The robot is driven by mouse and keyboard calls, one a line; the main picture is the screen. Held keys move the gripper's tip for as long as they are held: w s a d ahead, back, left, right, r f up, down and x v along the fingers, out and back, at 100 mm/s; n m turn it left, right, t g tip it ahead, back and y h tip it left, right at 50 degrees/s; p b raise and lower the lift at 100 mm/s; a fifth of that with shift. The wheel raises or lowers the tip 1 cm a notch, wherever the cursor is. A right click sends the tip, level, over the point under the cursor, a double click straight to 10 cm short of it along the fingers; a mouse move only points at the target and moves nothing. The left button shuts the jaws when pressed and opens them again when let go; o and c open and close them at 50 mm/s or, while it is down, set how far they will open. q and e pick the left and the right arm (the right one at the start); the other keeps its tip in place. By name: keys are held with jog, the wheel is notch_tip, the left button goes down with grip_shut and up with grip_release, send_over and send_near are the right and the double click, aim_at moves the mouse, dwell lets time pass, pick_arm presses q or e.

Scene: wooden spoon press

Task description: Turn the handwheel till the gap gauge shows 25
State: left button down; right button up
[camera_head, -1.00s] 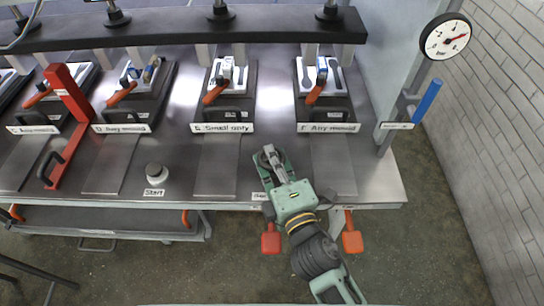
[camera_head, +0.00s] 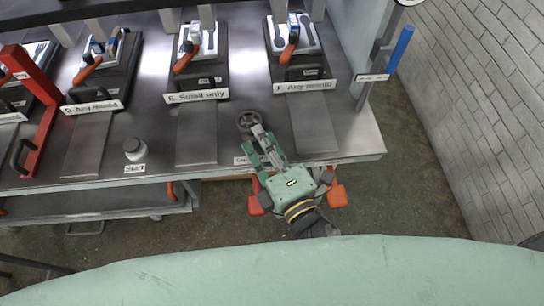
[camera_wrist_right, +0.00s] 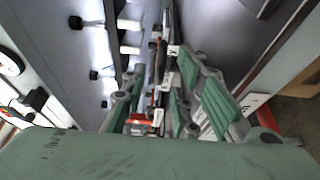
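The handwheel (camera_head: 250,121) is a small dark spoked ring near the front edge of the steel bench. My right gripper (camera_head: 256,140), green with grey tips, is just in front of the wheel. Whether it touches the wheel is unclear. In the right wrist view the green fingers of my right gripper (camera_wrist_right: 153,100) stand apart with a gap between them, and I see nothing held. I cannot make out the gap gauge or any reading on it. My left gripper is not in view.
Press stations with orange handles, such as the "Any mould" one (camera_head: 291,45), stand along the back. A Start button (camera_head: 135,149) and red lever (camera_head: 35,115) are to the left. A blue-handled lever (camera_head: 399,48) stands right, beside a brick wall (camera_head: 470,100).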

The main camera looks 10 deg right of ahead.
jog(key=v, duration=0.5)
jog(key=shift+s+d, duration=0.1)
jog(key=shift+s, duration=0.15)
dwell(0.4)
